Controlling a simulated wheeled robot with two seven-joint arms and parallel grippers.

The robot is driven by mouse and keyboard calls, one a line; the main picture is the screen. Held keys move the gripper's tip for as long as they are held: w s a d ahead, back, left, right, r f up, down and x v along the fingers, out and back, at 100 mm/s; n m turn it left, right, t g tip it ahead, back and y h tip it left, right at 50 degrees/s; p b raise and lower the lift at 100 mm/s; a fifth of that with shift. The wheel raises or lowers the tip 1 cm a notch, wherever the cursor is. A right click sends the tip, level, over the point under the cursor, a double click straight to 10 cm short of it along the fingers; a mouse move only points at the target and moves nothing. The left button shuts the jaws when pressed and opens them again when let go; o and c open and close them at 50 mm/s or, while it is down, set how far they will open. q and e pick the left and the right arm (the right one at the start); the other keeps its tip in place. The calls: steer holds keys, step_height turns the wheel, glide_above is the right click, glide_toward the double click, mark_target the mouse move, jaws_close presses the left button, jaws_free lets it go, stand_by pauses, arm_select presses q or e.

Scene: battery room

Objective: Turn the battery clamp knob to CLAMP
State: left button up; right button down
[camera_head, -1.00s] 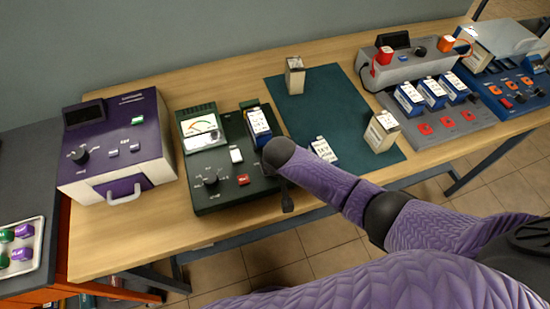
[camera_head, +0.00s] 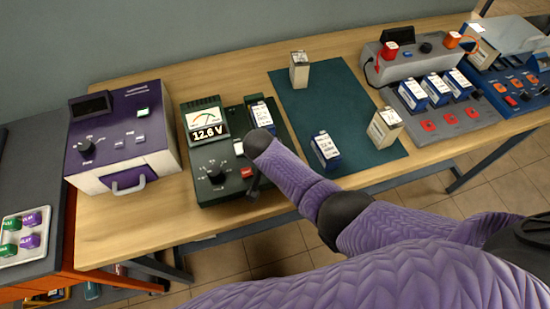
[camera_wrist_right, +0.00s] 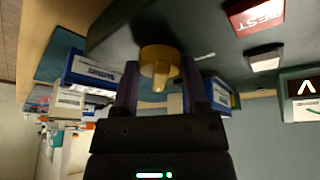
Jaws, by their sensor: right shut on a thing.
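The clamp knob (camera_wrist_right: 158,62) is yellow with a short pointer and sits on the dark face of the green tester (camera_head: 225,190). My right gripper (camera_wrist_right: 158,85) is shut on it, one finger on each side, in the right wrist view. In the head view the knob is hidden behind my right arm, and only a dark bit of the right gripper (camera_head: 254,186) shows at the tester's front right edge. A blue-and-white battery (camera_head: 261,115) sits in the tester's slot. The tester's display (camera_head: 206,132) reads 12.6 V. My left gripper is not in view.
The purple device (camera_head: 120,140) stands left of the tester. A green mat (camera_head: 345,100) to the right carries a blue battery (camera_head: 325,149) and two beige batteries. A grey charger (camera_head: 440,125) with several batteries is farther right. Bare wood (camera_head: 215,222) shows in front of the tester.

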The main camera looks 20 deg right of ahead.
steer(key=shift+w, duration=0.1)
stand_by(0.3)
steer(key=c, duration=0.6)
jaws_free()
steer(key=shift+o, duration=1)
steer(key=shift+r, duration=0.1)
